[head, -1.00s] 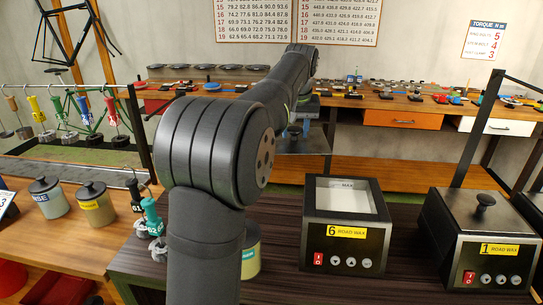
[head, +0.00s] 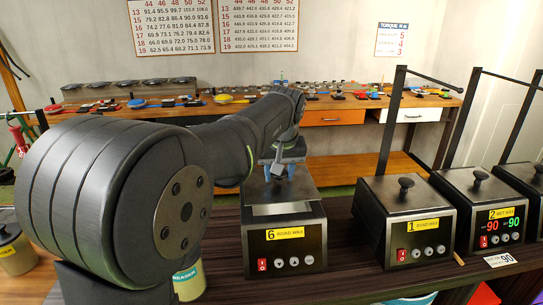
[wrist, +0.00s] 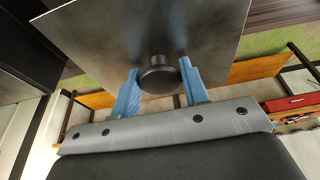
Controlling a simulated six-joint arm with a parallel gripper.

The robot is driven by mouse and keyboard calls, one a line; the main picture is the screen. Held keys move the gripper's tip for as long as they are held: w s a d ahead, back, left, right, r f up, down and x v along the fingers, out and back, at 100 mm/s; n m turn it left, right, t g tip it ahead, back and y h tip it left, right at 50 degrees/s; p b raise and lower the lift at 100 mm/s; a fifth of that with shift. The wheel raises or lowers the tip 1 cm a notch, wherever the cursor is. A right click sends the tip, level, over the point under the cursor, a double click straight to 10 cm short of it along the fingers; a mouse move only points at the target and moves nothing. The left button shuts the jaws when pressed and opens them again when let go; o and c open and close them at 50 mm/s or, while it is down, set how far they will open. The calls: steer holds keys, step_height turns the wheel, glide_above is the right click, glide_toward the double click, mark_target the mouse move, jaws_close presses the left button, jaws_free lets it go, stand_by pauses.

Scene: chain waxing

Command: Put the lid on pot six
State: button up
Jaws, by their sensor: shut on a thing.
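Pot six (head: 290,250) is a dark box with a yellow "6 ROAD WAX" label and a red switch. A strip of its pale opening (head: 282,209) shows at the front of its top. The lid (head: 250,192) is a flat grey metal plate covering the rear of that opening in the head view; I cannot tell its height above the pot. My gripper (head: 283,168) has blue fingers and is shut on the lid's black knob. In the wrist view, the knob (wrist: 158,75) sits between the fingertips, with the lid plate (wrist: 150,30) beyond.
Pot one (head: 412,225) and pot two (head: 485,210) stand to the right with lids on. A thin dark post (head: 392,120) rises behind pot one. A labelled container (head: 189,282) stands left of pot six, partly behind my arm. A workbench (head: 340,110) with tools runs along the back.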

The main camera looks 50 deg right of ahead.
mark_target(280, 180)
steer(key=shift+s+a+f, duration=0.1)
steer(key=shift+f, duration=1.85)
steer(key=o, duration=1.2)
steer(key=shift+c, duration=0.2)
steer(key=v, duration=1.7)
steer(key=shift+r, duration=0.2)
steer(key=x, duration=1.7)
steer(key=shift+r, duration=0.65)
